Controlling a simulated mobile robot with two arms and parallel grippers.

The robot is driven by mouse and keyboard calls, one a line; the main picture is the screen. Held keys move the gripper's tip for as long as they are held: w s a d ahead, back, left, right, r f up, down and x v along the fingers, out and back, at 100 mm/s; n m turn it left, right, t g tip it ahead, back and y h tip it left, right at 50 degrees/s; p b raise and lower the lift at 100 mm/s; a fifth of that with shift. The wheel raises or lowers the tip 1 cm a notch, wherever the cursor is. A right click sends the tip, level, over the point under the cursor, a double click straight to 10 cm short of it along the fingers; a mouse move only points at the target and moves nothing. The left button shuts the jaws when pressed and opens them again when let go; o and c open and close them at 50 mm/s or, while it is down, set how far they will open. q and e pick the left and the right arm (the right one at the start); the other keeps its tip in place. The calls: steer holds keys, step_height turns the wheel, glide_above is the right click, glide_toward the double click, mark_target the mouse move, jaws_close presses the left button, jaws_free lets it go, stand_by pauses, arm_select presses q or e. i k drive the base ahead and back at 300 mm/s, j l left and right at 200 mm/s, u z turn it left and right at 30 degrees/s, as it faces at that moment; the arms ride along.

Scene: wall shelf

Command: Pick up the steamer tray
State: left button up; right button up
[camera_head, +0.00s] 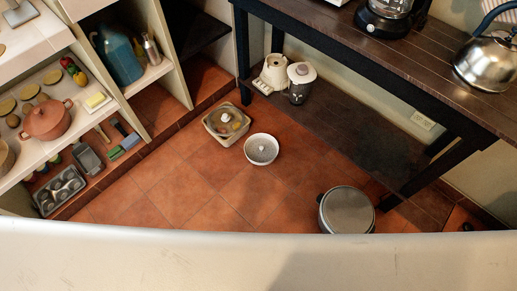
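A round, light metal tray or bowl (261,149) that looks like the steamer tray lies on the tiled floor near the middle of the view. I cannot tell for certain that it is the steamer tray. A squarish pale dish with a knobbed glass lid (226,124) is on the floor just to its upper left. A round lidded pot (347,210) is on the floor to the lower right. Neither of my grippers shows in the head view.
A dark wooden table (400,58) runs along the right, bearing a coffee maker (386,18) and a kettle (487,60). A blender (301,82) stands on its low shelf. White shelves (160,72) hold kitchenware at left. Red floor tiles (215,215) are clear in front.

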mark_target(261, 149)
steer(key=k+j+z, duration=0.15)
steer(key=z, duration=0.3)
steer(key=k+j+z, duration=0.15)
steer(key=z, duration=0.35)
steer(key=k+z, duration=0.25)
steer(key=z, duration=0.2)
steer(key=u, duration=1.2)
steer(key=i+j+z, duration=0.35)
steer(key=i, duration=0.15)
steer(key=i+j+z, duration=0.75)
steer(key=j, duration=0.45)
steer(key=i+l, duration=0.05)
steer(key=i, duration=0.05)
